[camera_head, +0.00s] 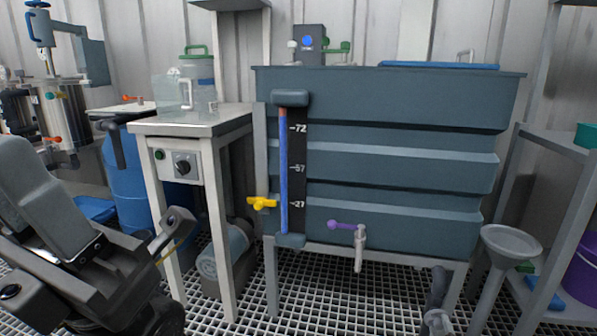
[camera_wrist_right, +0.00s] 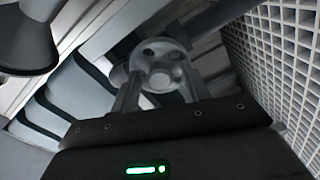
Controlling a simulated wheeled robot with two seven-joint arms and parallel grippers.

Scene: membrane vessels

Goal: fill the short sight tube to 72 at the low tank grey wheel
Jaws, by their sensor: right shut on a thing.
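The short sight tube (camera_head: 284,185) stands upright on the front of the grey-blue tank (camera_head: 400,145), beside a dark scale marked 72, 57 and 27. Its blue column reaches close to the 72 mark, with a brownish stretch above; the exact level is hard to read. My right gripper (camera_head: 436,318) is low in front of the tank. In the right wrist view, the right gripper (camera_wrist_right: 163,92) is shut on the grey wheel (camera_wrist_right: 160,70), a round wheel with holes. My left gripper (camera_head: 172,230) is at the left; its jaw opening is unclear.
A yellow handle (camera_head: 262,203) sits left of the tube's foot, and a purple-handled tap (camera_head: 358,240) is on the tank's lower front. A grey funnel (camera_head: 511,243) stands at the right. A table with a control box (camera_head: 178,166) is at the left.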

